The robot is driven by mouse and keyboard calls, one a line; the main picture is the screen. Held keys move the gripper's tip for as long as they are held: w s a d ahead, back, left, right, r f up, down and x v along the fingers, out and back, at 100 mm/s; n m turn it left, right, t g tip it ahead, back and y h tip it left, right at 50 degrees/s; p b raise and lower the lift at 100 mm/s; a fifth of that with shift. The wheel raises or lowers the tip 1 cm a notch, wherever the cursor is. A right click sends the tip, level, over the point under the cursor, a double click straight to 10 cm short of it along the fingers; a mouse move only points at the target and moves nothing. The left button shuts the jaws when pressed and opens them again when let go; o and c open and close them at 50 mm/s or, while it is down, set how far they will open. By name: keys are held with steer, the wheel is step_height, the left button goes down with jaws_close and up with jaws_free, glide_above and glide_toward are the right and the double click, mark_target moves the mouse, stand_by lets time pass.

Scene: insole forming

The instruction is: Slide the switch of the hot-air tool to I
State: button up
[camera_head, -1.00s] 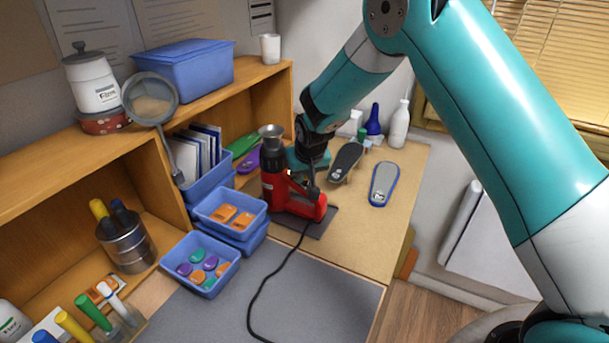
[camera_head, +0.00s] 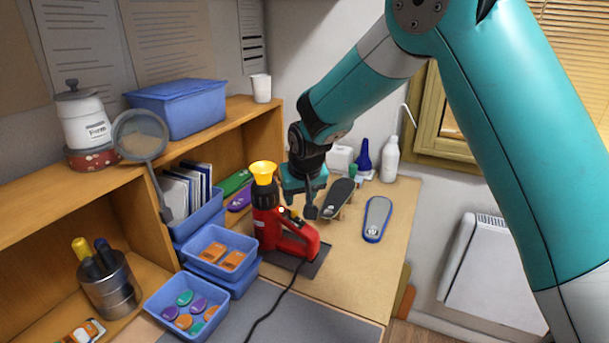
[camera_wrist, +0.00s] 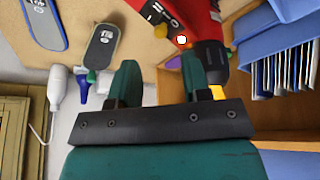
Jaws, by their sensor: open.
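In the wrist view the red body (camera_wrist: 203,14) is at the top edge, with a black panel (camera_wrist: 158,12) bearing small light marks. The switch's position cannot be read. My gripper (camera_head: 311,210) is open and empty, close behind the tool. In the wrist view its two fingers (camera_wrist: 160,72) are apart with nothing between them.
Two insole forms, one dark (camera_head: 338,198) and one blue-edged (camera_head: 377,217), lie right of the tool. Bottles (camera_head: 390,160) stand behind. Blue bins (camera_head: 187,307) and a shelf (camera_head: 110,187) are on the left. A black cord (camera_head: 272,309) runs toward the front.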

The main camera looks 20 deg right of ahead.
mark_target(295, 211)
steer(key=b+v, duration=0.2)
steer(key=v, duration=0.8)
steer(key=shift+s+r, duration=0.1)
steer(key=shift+s, duration=0.05)
steer(key=w+f+m+p, duration=0.1)
steer(key=w+f, duration=0.1)
steer(key=f, duration=0.3)
steer(key=w+f+m+h+p, duration=0.1)
steer(key=w+f+m+p, duration=0.1)
steer(key=f, duration=0.3)
steer(key=w+f+m+p, duration=0.1)
steer(key=w+f, duration=0.2)
steer(key=f, duration=0.2)
steer(key=shift+a+f+m+h, duration=0.1)
steer(key=shift+f+m+h, duration=0.3)
steer(key=shift+c, duration=0.3)
jaws_close()
